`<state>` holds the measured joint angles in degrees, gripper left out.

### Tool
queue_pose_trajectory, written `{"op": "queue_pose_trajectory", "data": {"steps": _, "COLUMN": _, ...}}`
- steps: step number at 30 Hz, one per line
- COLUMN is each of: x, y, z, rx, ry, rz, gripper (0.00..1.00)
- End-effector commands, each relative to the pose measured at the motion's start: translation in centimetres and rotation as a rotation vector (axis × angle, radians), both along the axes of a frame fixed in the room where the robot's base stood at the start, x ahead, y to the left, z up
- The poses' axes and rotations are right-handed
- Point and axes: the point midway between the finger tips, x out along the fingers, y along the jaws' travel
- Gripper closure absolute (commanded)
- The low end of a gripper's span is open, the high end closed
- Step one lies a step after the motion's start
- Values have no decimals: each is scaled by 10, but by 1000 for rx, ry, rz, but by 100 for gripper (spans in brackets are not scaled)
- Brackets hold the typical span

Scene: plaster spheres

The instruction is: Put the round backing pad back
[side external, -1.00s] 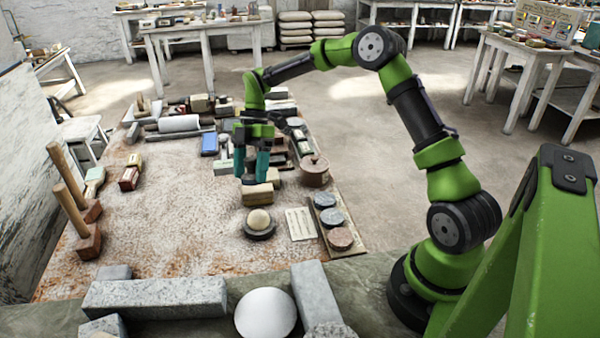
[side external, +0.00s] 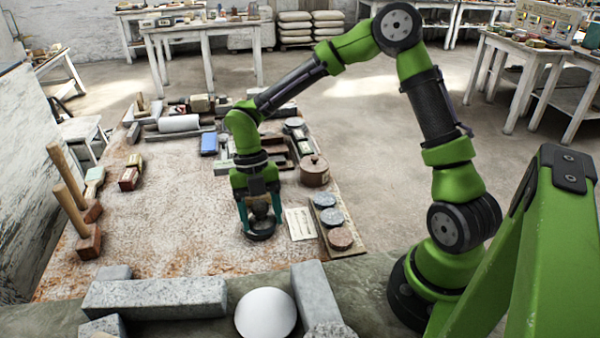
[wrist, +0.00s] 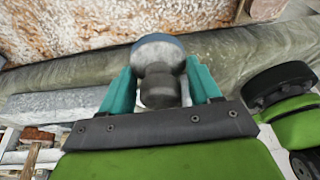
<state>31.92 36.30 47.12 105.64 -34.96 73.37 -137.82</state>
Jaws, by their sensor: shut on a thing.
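My gripper (side external: 260,222) points down and its teal fingers close around the knob of the round backing pad (side external: 261,236). The pad is a dark low disc in the side view, at the front middle of the work surface, and it appears to rest there. In the wrist view the grey knob (wrist: 160,88) sits between the fingers, with a wider pale disc with a bluish rim beyond it. The fingers hide part of the knob in the side view.
A board (side external: 350,252) with three round discs (side external: 332,217) lies just right of the gripper, beside a paper sheet (side external: 300,224). A lidded pot (side external: 314,172) stands behind. Stone blocks (side external: 155,297) and a white dome (side external: 265,313) are in front.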

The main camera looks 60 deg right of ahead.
Motion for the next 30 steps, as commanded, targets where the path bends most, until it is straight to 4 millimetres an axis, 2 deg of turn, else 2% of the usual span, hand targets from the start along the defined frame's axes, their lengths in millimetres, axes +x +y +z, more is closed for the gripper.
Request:
{"op": "queue_pose_trajectory", "data": {"steps": 1, "x": -5, "y": 2, "z": -4, "rx": 1, "ry": -15, "rz": 58, "gripper": 72}}
{"op": "queue_pose_trajectory", "data": {"steps": 4, "x": -3, "y": 1, "z": -9, "rx": 6, "ry": -52, "rz": 113, "gripper": 72}}
{"op": "queue_pose_trajectory", "data": {"steps": 7, "x": -3, "y": 1, "z": -20, "rx": 9, "ry": -62, "rz": 114, "gripper": 72}}
{"op": "queue_pose_trajectory", "data": {"steps": 12, "x": -3, "y": 2, "z": -53, "rx": 11, "ry": -61, "rz": 112, "gripper": 72}}
{"op": "queue_pose_trajectory", "data": {"steps": 15, "x": -2, "y": 2, "z": -65, "rx": 10, "ry": -64, "rz": 110, "gripper": 72}}
{"op": "queue_pose_trajectory", "data": {"steps": 20, "x": -2, "y": 1, "z": -76, "rx": 9, "ry": -64, "rz": 109, "gripper": 72}}
{"op": "queue_pose_trajectory", "data": {"steps": 27, "x": -2, "y": 1, "z": -107, "rx": 9, "ry": -64, "rz": 109, "gripper": 72}}
{"op": "queue_pose_trajectory", "data": {"steps": 30, "x": -2, "y": 1, "z": -108, "rx": 8, "ry": -66, "rz": 107, "gripper": 72}}
